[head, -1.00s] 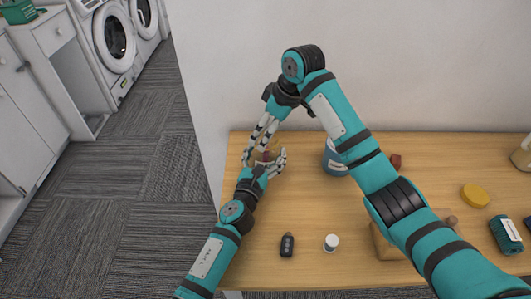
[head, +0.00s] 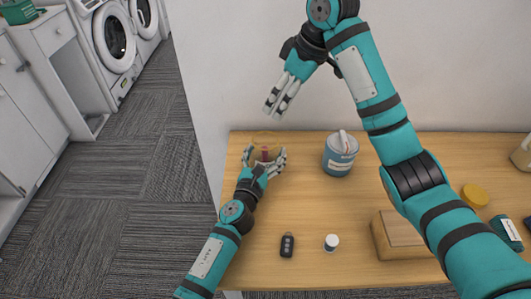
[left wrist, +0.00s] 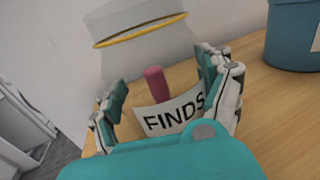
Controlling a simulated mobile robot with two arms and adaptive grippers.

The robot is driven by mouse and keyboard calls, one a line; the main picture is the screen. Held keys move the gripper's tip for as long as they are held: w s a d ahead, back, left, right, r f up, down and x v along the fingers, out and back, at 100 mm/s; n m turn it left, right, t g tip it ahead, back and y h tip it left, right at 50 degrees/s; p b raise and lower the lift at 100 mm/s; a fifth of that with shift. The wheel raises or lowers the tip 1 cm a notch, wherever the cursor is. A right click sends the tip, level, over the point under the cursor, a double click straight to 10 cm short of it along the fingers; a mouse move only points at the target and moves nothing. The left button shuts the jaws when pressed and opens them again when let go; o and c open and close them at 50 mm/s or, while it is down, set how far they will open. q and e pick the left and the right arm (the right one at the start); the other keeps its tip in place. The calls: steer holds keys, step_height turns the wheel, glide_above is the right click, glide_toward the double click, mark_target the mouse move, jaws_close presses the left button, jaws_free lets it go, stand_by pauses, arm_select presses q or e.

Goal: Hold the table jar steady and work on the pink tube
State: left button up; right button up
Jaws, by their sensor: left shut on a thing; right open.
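The table jar is clear, with a yellow ring near its mouth and a white label reading FINDS (left wrist: 172,118). It stands near the table's far left corner. The pink tube (left wrist: 157,84) is inside the jar, seen through its wall, nearly upright with a slight lean. In the head view the tube (head: 265,153) is a small reddish mark between my left fingers. My left gripper (head: 264,159) is shut around the jar, fingers on both sides in the left wrist view (left wrist: 166,92). My right gripper (head: 275,108) is open and empty, pointing down above and behind the jar.
A blue container (head: 339,160) with something white in its top stands right of the jar. A key fob (head: 287,245), small white bottle (head: 331,243), wooden block (head: 392,240), yellow disc (head: 474,195) and teal box (head: 506,234) lie around.

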arm_select(q)
steer(key=o, duration=1.3)
steer(key=shift+c, duration=0.2)
